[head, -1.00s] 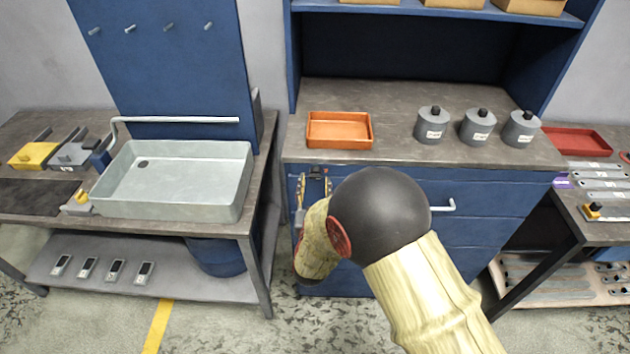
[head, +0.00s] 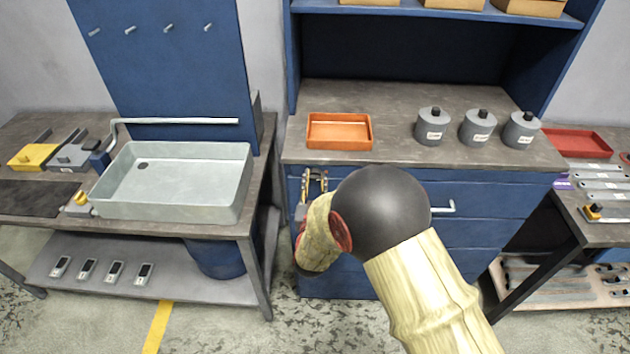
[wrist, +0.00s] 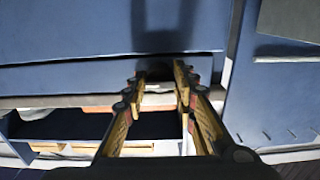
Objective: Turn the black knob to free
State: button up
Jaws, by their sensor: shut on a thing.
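My gripper (head: 315,180) is at the upper left of the blue drawer cabinet's front, just below the worktop edge. In the wrist view, its two yellow-and-black fingers (wrist: 160,82) come close together against the blue front. A small dark piece, which looks like the black knob (wrist: 157,71), shows between the fingertips, and the gripper is shut on it. The knob's marking and its angle cannot be made out. In the head view the knob is hidden by my gripper and wrist.
The blue cabinet (head: 480,196) has a pale bar handle (head: 446,208) right of my arm. An orange tray (head: 339,131) and grey canisters (head: 478,128) with black tops stand on its worktop. A bench with a grey basin (head: 178,178) is at the left.

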jog(key=c, duration=0.4)
jog(key=shift+c, duration=0.2)
jog(key=shift+n, duration=0.3)
jog(key=n, duration=0.3)
jog(key=shift+n+p, duration=0.35)
jog(key=shift+n, duration=0.05)
jog(key=n+p, duration=0.1)
jog(key=n, duration=0.3)
jog(key=shift+n, duration=0.3)
jog(key=n+p, duration=0.1)
jog(key=n, duration=0.3)
jog(key=shift+r+p, duration=0.1)
jog(key=shift+p, duration=0.2)
jog(key=shift+n+p, duration=0.75)
jog(key=shift+n, duration=1.75)
